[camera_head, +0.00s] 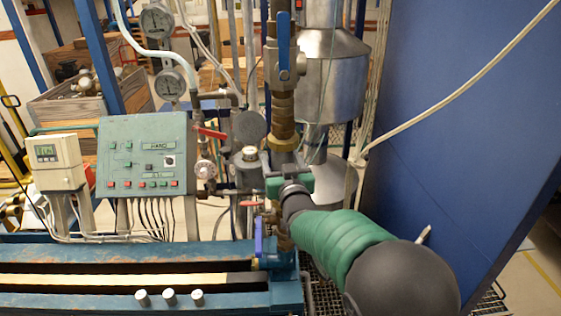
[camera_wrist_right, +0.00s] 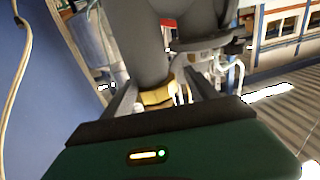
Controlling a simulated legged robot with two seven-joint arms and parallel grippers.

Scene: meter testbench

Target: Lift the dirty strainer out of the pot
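I cannot clearly make out a strainer or a pot in either view. My right arm reaches in from the lower right of the head view to the vertical pipework. Its green gripper (camera_head: 288,168) is just below a brass fitting (camera_head: 283,145) on the pipe. In the right wrist view the two dark fingers of this gripper (camera_wrist_right: 160,98) stand apart. A yellow brass piece (camera_wrist_right: 157,94) shows between or beyond them, under a large grey cylinder (camera_wrist_right: 150,40). I see no clear contact on it. My left gripper is not in view.
A blue panel (camera_head: 470,130) closes off the right side. A green control box (camera_head: 145,155) and a white meter (camera_head: 55,160) stand left. A blue bench rail (camera_head: 90,300) with several small silver caps (camera_head: 169,297) runs along the front. Valves with red and blue handles crowd the pipework.

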